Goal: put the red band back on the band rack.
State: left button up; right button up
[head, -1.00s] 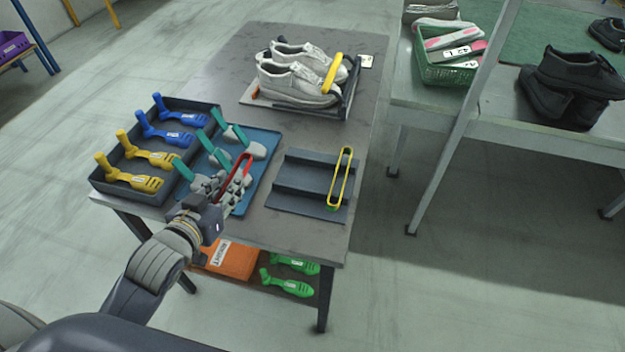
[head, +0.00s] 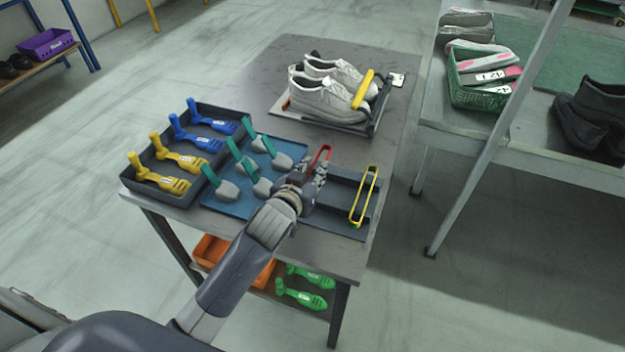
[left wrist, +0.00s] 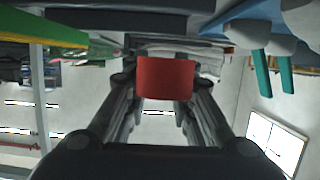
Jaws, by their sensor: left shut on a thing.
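The red band (head: 321,158) is held in my left gripper (head: 312,176), which is shut on it. In the left wrist view the band (left wrist: 165,78) shows as a red block between the two fingers (left wrist: 160,100). The dark band rack (head: 345,222) lies on the table, with a yellow band (head: 364,196) standing at its right side. My gripper is over the left part of the rack and hides some of it. I cannot tell whether the red band touches the rack. My right gripper is not in view.
Left of the rack is a blue mat (head: 222,207) with teal-handled grey pieces (head: 240,160). Beyond it is a dark tray (head: 134,189) with blue and yellow shoe forms. White shoes (head: 330,98) with another yellow band stand on a board behind. Bare table lies between.

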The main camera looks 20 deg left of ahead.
pick_arm(q)
jog(key=shift+s+f, duration=0.1)
jog(key=shift+f, duration=1.4)
jog(key=shift+f, duration=0.2)
jog(key=o, duration=0.8)
jog(key=shift+c, duration=0.2)
jog(key=shift+r, duration=0.1)
jog(key=shift+r, duration=0.2)
jog(key=shift+s, duration=0.35)
jog(key=v, duration=1.1)
jog(key=shift+s, duration=0.15)
